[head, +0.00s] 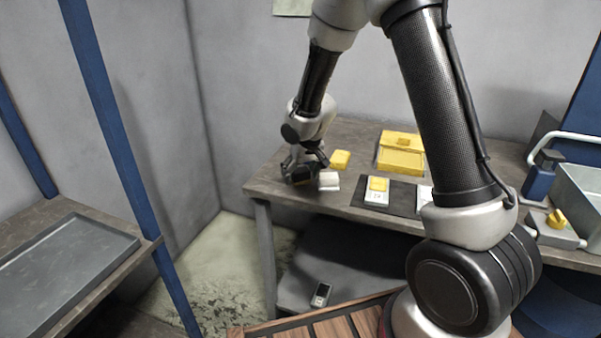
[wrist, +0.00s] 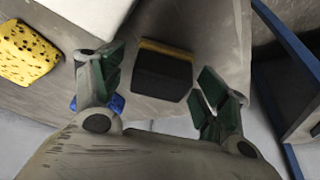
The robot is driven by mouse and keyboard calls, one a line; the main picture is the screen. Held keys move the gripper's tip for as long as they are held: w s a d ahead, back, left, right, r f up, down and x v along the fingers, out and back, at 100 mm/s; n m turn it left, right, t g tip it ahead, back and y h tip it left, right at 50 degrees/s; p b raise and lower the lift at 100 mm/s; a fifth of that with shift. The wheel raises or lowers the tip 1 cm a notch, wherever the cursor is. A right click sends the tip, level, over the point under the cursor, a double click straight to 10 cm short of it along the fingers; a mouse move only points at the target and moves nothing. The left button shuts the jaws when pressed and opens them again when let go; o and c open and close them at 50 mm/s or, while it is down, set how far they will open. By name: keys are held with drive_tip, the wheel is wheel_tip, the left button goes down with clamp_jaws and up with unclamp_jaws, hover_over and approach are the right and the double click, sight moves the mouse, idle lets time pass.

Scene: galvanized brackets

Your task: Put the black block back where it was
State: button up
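The black block (wrist: 162,75) lies on the worktable near its edge in the wrist view, with a tan-yellow strip along its far side. My gripper (wrist: 158,88) is open, with one finger on each side of the block and gaps showing between. In the head view my gripper (head: 303,161) is low over the left end of the table. The dark block (head: 302,178) shows there under the fingers, partly hidden by them. I cannot tell its exact height relative to the fingertips.
A white block (head: 329,181) and a yellow block (head: 340,159) are close right of my gripper. A black mat (head: 403,199) with a white-and-yellow piece, a yellow box (head: 400,160) and a metal bin (head: 583,190) stand farther right. A rack with a grey tray (head: 65,262) is left.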

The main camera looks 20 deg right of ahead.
drive_tip(key=a+v, duration=0.1)
drive_tip(key=v, duration=1.1)
drive_tip(key=s+d+r+m, duration=0.1)
drive_tip(key=s+d+r, duration=0.95)
drive_tip(key=s, duration=0.35)
drive_tip(key=s+d, duration=0.2)
drive_tip(key=s, duration=0.5)
drive_tip(key=s+d+r, duration=0.1)
drive_tip(key=s+d, duration=0.1)
drive_tip(key=s, duration=0.6)
drive_tip(key=shift+s+d+r+m+h, duration=0.25)
drive_tip(key=shift+d+r+m+h, duration=0.05)
drive_tip(key=shift+m+h, duration=0.1)
drive_tip(key=shift+c, duration=0.3)
